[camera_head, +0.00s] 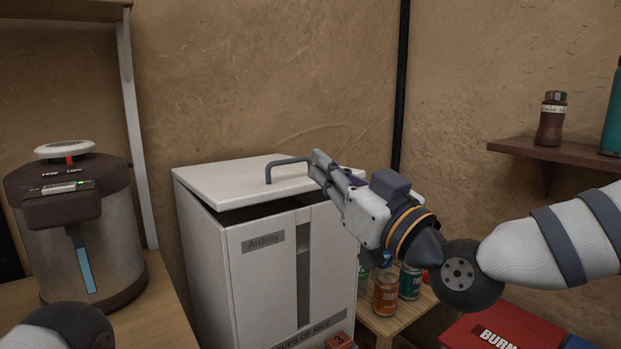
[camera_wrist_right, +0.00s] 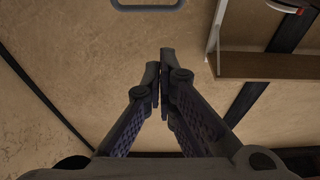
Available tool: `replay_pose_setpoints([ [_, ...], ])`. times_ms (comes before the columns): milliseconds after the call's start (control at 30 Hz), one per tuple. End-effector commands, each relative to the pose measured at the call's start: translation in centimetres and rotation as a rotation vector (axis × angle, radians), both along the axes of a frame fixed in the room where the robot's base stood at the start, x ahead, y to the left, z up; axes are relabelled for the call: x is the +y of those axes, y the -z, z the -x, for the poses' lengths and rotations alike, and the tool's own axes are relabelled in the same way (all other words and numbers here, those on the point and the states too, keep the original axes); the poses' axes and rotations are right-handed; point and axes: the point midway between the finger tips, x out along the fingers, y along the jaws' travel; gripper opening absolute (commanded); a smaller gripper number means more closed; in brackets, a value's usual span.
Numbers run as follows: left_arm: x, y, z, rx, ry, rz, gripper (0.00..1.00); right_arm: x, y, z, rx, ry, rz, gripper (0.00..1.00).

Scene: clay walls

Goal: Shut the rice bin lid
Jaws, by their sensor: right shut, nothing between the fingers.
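The white rice bin (camera_head: 265,270), labelled "Ardimy", stands against the clay wall in the head view. Its lid (camera_head: 215,182) is slightly raised, with a dark gap under its front edge. A grey bar handle (camera_head: 284,162) sits on the lid; a grey bar like it shows at the top edge of the right wrist view (camera_wrist_right: 148,6). My right gripper (camera_head: 317,162) is shut and empty at the right end of the handle, over the lid; I cannot tell whether it touches. Its closed fingers (camera_wrist_right: 160,75) fill the middle of the wrist view. My left gripper is out of view.
A hot-water dispenser (camera_head: 75,225) stands on a wooden counter (camera_head: 160,305) to the left. Cans (camera_head: 386,290) stand on a low wooden stand right of the bin, under my right arm. A red box (camera_head: 492,335) lies lower right. A wall shelf (camera_head: 520,150) holds bottles.

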Motion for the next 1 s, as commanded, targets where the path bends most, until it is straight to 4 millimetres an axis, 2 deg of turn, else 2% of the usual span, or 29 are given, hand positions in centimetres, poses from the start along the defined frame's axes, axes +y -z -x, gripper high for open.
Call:
replay_pose_setpoints([
  [300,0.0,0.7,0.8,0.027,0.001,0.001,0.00,4.0,-1.4,-5.6,0.005,0.001,-0.002,0.00],
  [400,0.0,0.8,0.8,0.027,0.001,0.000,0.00,3.6,0.7,-5.2,0.009,0.001,-0.002,0.00],
  [500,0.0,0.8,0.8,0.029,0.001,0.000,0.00,3.6,1.8,-5.1,0.006,0.001,-0.001,0.00],
  [633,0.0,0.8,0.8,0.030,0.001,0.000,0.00,3.5,2.4,-5.0,0.004,0.001,-0.001,0.00],
  [933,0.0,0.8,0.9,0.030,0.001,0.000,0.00,3.5,2.5,-5.0,0.002,0.002,0.000,0.00],
  [1000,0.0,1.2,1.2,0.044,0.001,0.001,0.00,3.5,3.4,-5.1,0.000,0.002,-0.006,0.00],
])
